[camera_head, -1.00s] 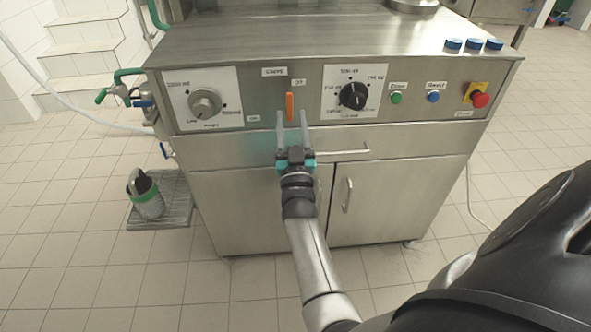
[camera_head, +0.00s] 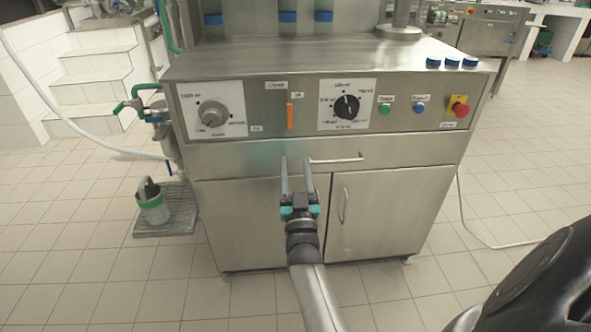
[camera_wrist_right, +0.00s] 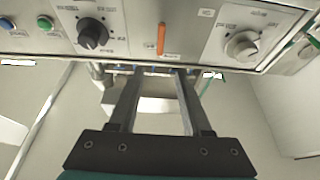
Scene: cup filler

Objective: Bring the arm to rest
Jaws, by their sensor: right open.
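My right gripper (camera_head: 298,178) is open and empty in the head view. It is in front of the steel cup-filling machine (camera_head: 250,160), below the control panel and over the drawer front. The orange lever (camera_head: 290,116) stands upright in its slot on the panel, above the fingertips and apart from them. In the right wrist view the two fingers (camera_wrist_right: 155,85) are spread with nothing between them. The orange lever (camera_wrist_right: 161,38) shows there beyond the tips. My left gripper is not in view.
The panel carries a left knob (camera_head: 213,113), a black dial (camera_head: 346,106), a green button (camera_head: 384,108), a blue button (camera_head: 420,107) and a red emergency stop (camera_head: 459,108). A drawer handle (camera_head: 337,160) sticks out near the gripper. A green-banded container (camera_head: 152,205) stands on a floor grate.

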